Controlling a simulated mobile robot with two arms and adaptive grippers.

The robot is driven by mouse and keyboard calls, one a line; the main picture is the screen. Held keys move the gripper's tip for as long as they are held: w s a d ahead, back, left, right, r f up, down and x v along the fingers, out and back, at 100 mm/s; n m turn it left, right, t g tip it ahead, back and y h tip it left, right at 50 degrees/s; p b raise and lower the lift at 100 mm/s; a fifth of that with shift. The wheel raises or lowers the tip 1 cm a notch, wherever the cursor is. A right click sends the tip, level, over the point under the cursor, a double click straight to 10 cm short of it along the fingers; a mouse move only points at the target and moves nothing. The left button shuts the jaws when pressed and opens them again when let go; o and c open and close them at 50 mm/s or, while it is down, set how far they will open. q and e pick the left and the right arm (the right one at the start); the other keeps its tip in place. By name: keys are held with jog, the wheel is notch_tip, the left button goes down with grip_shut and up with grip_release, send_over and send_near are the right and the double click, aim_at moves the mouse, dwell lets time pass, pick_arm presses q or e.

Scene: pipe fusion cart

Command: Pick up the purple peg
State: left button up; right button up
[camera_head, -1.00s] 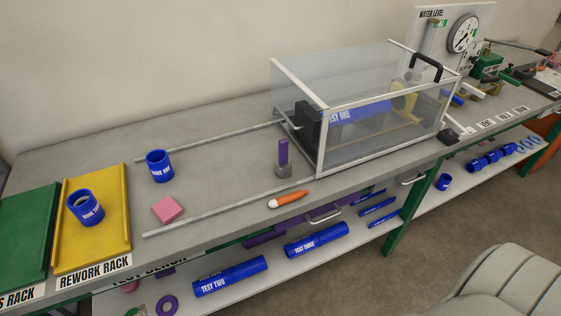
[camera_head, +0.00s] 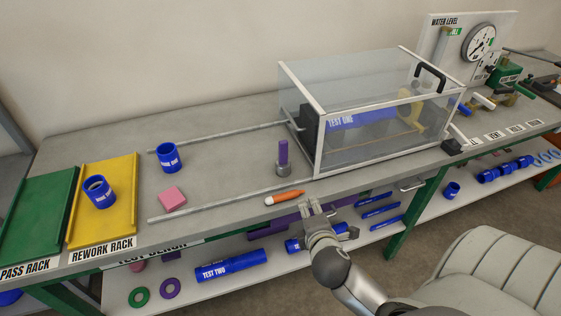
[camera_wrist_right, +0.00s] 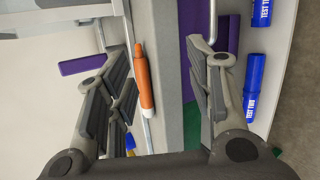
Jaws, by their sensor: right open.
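In the right wrist view the purple peg (camera_wrist_right: 82,64) shows at the left, beyond the left finger and not between the fingers. My right gripper (camera_head: 312,206) is at the bench's front edge, in front of and to the right of the peg, apart from it. It is open and empty; it also shows large in the right wrist view (camera_wrist_right: 165,90). My left gripper is not in view.
An orange marker (camera_head: 285,197) lies near the front edge, between gripper and peg. The clear tank (camera_head: 385,165) stands to the right. Two rails run along the bench, with a pink block (camera_head: 172,199) and blue couplings (camera_head: 168,157) to the left. An open drawer handle (camera_head: 412,185) juts out in front.

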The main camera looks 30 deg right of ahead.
aim_at(284, 145)
jog(key=w+r+n+t, duration=0.2)
jog(key=n, duration=0.3)
jog(key=w+d+r+n+t, duration=0.1)
jog(key=w+r+n+t, duration=0.1)
jog(key=n, duration=0.3)
jog(key=w+r+n+t, duration=0.2)
jog(key=w+r+n, duration=0.2)
jog(key=n, duration=0.2)
jog(key=shift+w+d+y, duration=0.15)
jog(key=shift+y, duration=0.25)
jog(key=shift+w+r+n+t+y, duration=0.15)
jog(key=shift+w+n+t+y, duration=0.1)
jog(key=shift+n, duration=0.3)
jog(key=shift+w+r+n+t+y, duration=0.15)
jog(key=shift+n+t, duration=0.1)
jog(key=shift+n, duration=0.3)
jog(key=p+x, duration=0.1)
jog(key=x, duration=0.3)
jog(key=shift+w, duration=0.3)
jog(key=shift+d+p+x, duration=0.1)
jog(key=shift+p+x, duration=0.2)
jog(key=shift+x, duration=1.2)
jog(key=shift+d+p+x, duration=0.15)
jog(key=shift+p+x, duration=0.15)
jog(key=shift+x, duration=1.25)
jog(key=shift+s, duration=0.1)
jog(key=shift+c, duration=0.2)
grip_shut()
